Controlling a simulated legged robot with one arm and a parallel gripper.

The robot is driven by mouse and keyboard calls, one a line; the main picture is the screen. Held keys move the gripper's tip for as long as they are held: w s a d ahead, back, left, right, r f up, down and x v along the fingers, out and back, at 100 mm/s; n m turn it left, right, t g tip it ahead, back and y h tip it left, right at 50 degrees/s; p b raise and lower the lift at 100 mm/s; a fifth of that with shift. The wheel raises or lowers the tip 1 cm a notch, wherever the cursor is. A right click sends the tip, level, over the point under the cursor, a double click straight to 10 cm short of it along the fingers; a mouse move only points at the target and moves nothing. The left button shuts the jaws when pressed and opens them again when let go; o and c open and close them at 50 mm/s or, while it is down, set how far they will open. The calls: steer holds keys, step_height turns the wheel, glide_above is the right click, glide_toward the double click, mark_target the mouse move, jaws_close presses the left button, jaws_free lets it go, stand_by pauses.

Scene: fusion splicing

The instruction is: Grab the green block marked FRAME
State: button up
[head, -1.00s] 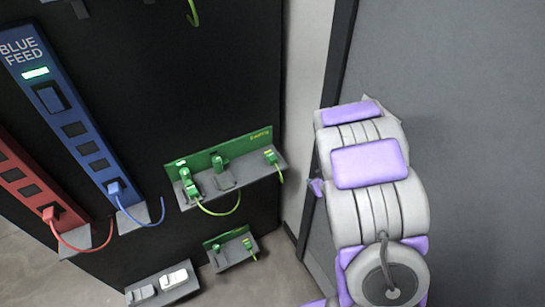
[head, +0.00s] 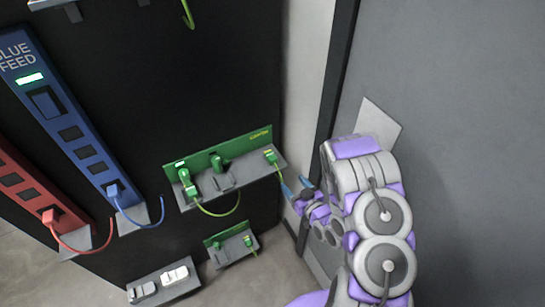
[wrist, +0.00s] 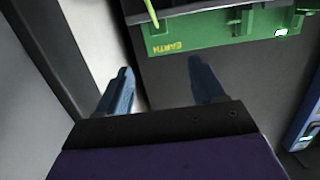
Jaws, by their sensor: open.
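Several green blocks show in the head view, but I cannot read the word FRAME on any. One green block (head: 187,182) stands at the left of the shelf under a green panel (head: 232,146). Another green block (head: 217,162) is mid-panel, and a third (head: 271,157) with a yellow-green cable is at the right end. My gripper (head: 296,187) is just right of and below that right end, apart from it. In the wrist view my gripper (wrist: 159,75) is open and empty, its blue fingers apart. The panel (wrist: 210,32) there reads EARTH, upside down.
A smaller green unit (head: 231,246) hangs lower, beside a grey holder with a white block (head: 175,276). A blue power strip (head: 70,125) and a red strip (head: 30,182) are at left. A pale wall strip and a grey wall lie right.

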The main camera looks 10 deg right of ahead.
mark_target(274, 160)
steer(key=b+x, duration=0.5)
steer(key=x, duration=0.5)
steer(key=shift+w+a, duration=0.15)
steer(key=shift+w, duration=0.1)
steer(key=shift+w+a+f+b, duration=0.15)
steer(key=shift+w+a+b, duration=0.45)
steer(key=shift+w, duration=0.3)
steer(key=w, duration=0.3)
steer(key=w+b, duration=0.1)
steer(key=shift+w+a+f, duration=0.1)
steer(key=shift+w+f, duration=0.05)
steer(key=shift+f, duration=0.2)
steer(key=shift+a, duration=0.15)
steer(key=shift+a, duration=0.1)
steer(key=c, duration=1.1)
